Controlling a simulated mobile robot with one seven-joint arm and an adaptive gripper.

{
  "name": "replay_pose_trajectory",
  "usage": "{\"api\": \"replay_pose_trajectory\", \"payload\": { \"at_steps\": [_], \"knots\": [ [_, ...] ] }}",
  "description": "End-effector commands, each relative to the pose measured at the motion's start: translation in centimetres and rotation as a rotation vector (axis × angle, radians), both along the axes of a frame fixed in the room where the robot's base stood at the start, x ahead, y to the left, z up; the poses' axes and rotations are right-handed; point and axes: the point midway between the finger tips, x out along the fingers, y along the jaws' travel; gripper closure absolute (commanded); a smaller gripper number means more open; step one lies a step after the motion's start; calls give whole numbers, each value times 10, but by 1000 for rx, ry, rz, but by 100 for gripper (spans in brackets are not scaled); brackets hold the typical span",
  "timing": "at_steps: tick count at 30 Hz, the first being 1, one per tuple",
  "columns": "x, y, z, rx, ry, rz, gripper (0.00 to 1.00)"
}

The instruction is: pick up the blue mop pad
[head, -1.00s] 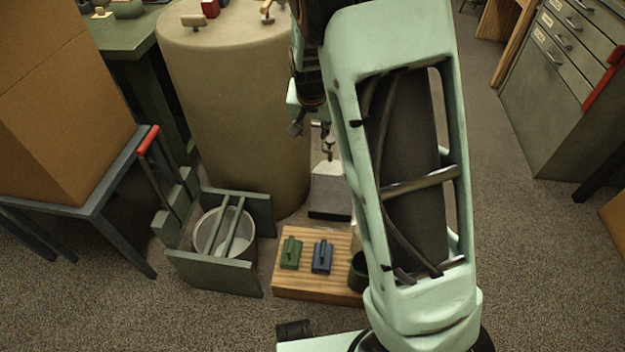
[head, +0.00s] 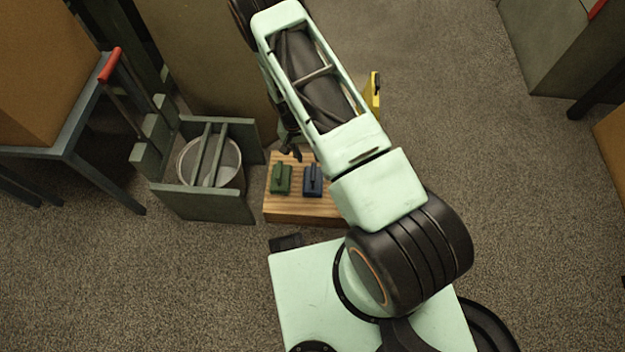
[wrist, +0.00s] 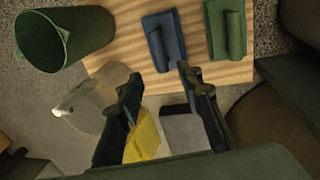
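The blue mop pad (head: 313,180) lies on a striped wooden board (head: 290,214), with a raised grip on its top. The green mop pad (head: 281,178) lies beside it on the left. In the wrist view the blue pad (wrist: 164,42) is at top centre, just beyond the fingertips, and the green pad (wrist: 216,32) is to its right. My gripper (wrist: 158,80) is open, and nothing is held between its fingers. In the head view my gripper (head: 291,143) is partly hidden by my arm, near the far edge of the board.
A green cup-like container (wrist: 62,38) stands left of the blue pad in the wrist view. A pale jug-like object (wrist: 92,105), a yellow object (wrist: 146,138) and a grey block (wrist: 184,131) are close by. A mop bucket (head: 205,206) stands left of the board.

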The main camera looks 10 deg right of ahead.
Motion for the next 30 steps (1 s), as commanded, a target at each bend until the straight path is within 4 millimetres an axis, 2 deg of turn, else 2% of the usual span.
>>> {"api": "replay_pose_trajectory", "payload": {
  "at_steps": [7, 14, 22, 30],
  "knots": [
    [-4, -7, -41, -1, 1, -1, 66],
    [-6, -9, -57, 0, 0, -1, 66],
    [-17, -14, -96, -1, 0, 0, 66],
    [-16, -15, -99, 1, -1, 0, 66]
  ]
}}
